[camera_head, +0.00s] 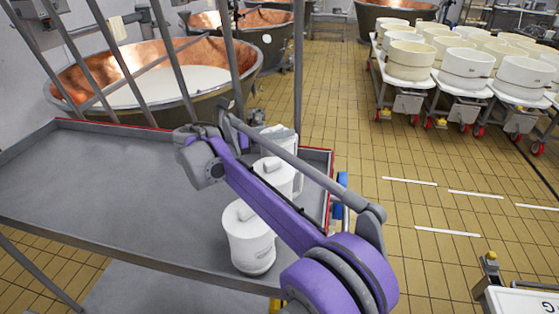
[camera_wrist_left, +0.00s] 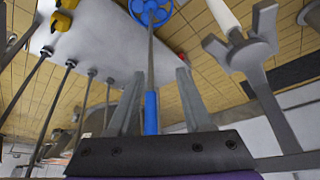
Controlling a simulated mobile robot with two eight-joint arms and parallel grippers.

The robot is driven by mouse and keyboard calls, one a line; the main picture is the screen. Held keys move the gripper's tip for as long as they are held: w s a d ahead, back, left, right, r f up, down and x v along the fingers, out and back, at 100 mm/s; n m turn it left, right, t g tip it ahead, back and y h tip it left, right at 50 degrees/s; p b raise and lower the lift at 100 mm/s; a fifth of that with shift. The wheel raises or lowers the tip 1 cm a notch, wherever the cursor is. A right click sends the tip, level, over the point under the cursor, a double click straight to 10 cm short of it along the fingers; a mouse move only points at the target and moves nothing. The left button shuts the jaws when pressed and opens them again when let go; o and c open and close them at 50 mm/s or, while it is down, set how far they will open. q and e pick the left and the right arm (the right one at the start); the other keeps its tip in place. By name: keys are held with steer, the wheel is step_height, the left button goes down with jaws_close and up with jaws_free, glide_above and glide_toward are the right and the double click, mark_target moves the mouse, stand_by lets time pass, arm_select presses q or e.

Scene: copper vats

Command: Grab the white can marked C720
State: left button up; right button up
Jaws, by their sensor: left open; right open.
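Three white lidded cans stand in a row near the right end of the grey metal table (camera_head: 90,190). The nearest can (camera_head: 250,240) is in clear view. The middle can (camera_head: 272,172) and the far can (camera_head: 290,142) are partly hidden behind my right arm. No marking such as C720 can be read on any of them.
Copper vats (camera_head: 150,80) stand behind the table, with grey bars before them. White tubs (camera_head: 410,60) on wheeled carts stand at the back right. The tiled floor (camera_head: 400,160) between is clear. A blue wheel (camera_wrist_left: 150,10) on a rod shows beyond my left fingers.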

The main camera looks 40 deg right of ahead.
jaws_close()
stand_by(0.5)
steer(key=shift+r, duration=0.15)
